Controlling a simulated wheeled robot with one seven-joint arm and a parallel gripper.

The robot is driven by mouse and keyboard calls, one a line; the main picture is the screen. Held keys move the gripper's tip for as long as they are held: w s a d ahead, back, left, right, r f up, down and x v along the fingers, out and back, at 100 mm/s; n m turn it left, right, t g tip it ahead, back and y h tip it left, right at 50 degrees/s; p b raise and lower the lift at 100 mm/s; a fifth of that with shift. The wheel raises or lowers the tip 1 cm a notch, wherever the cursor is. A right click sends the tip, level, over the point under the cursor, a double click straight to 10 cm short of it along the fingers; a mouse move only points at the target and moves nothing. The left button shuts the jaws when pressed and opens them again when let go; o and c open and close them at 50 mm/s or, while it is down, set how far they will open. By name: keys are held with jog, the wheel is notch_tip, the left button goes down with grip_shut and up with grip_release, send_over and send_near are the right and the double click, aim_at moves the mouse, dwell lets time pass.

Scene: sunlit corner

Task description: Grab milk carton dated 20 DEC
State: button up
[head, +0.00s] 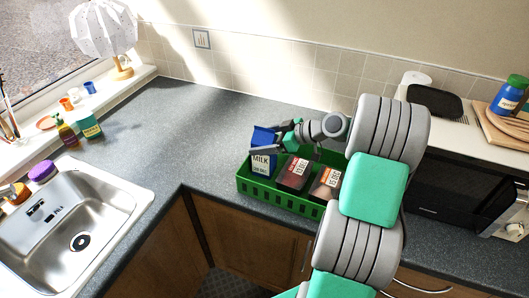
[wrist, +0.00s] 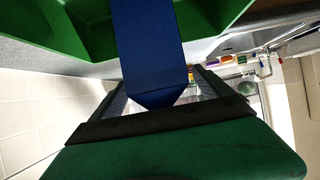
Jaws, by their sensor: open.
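A blue and white carton marked MILK (head: 262,164) stands at the left end of a green crate (head: 287,202). A smaller line of print below the word is too small to read surely. My gripper (head: 268,141) is open at the carton's top, with its fingers on either side of it. In the wrist view the carton's blue side (wrist: 152,45) reaches in between my two dark fingers (wrist: 160,92). I cannot tell whether the fingers touch it.
A dark brown carton (head: 293,174) and a lighter brown carton (head: 326,184) stand beside it in the crate. A black microwave (head: 440,187) is at the right, a sink (head: 75,220) at the left. The grey worktop (head: 200,125) left of the crate is clear.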

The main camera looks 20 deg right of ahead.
jog(key=shift+c, duration=0.5)
jog(key=shift+r, duration=0.1)
grip_shut()
